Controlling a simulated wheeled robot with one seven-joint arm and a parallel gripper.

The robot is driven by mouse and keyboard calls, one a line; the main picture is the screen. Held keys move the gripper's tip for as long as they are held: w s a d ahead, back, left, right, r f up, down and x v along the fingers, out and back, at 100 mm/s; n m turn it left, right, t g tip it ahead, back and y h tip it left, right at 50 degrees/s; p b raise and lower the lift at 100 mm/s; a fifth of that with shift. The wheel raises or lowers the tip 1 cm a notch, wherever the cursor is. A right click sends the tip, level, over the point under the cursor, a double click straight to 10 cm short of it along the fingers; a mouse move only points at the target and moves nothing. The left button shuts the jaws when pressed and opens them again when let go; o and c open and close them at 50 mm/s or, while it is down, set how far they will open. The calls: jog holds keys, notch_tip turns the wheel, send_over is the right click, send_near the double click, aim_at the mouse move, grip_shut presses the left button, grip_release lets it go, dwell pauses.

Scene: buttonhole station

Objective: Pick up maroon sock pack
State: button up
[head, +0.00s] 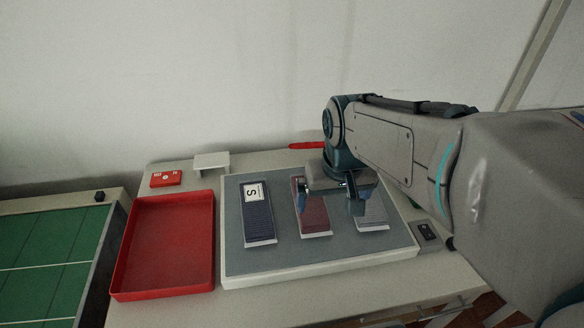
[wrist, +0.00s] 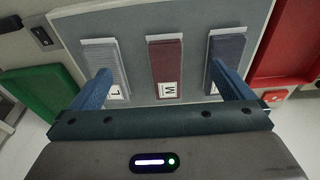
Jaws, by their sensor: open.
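The maroon sock pack (head: 312,215) lies on a grey mat in a white-rimmed tray (head: 240,275), between a navy pack (head: 257,222) on its left and a grey pack (head: 372,212) on its right. In the wrist view the maroon pack (wrist: 165,62) shows an M label and lies between the two fingers. My gripper (head: 330,197) is open and empty above the far part of the maroon pack, hiding some of it. The wrist view shows the fingers (wrist: 168,88) spread wide, with the grey pack (wrist: 105,62) and navy pack (wrist: 227,58) partly behind them.
An empty red tray (head: 165,245) stands left of the packs. A red box (head: 165,179) and a small white stand (head: 211,162) are behind it. A red object (head: 306,145) lies at the back edge. A dark device (head: 426,232) sits at the right.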

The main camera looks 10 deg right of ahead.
jog(key=w+g, duration=0.1)
jog(key=w, duration=0.8)
jog(key=g+p, duration=0.1)
send_over(309, 203)
jog(key=w, duration=0.2)
notch_tip(309, 203, down, 4)
jog(key=f, duration=0.8)
jog(key=shift+s+d+f, duration=0.15)
jog(key=shift+d, duration=0.2)
jog(key=shift+a+f+p, duration=0.1)
jog(key=shift+f+p, duration=0.65)
jog(key=shift+f, duration=1.9)
jog(key=c, duration=1.1)
jog(key=shift+r, duration=0.15)
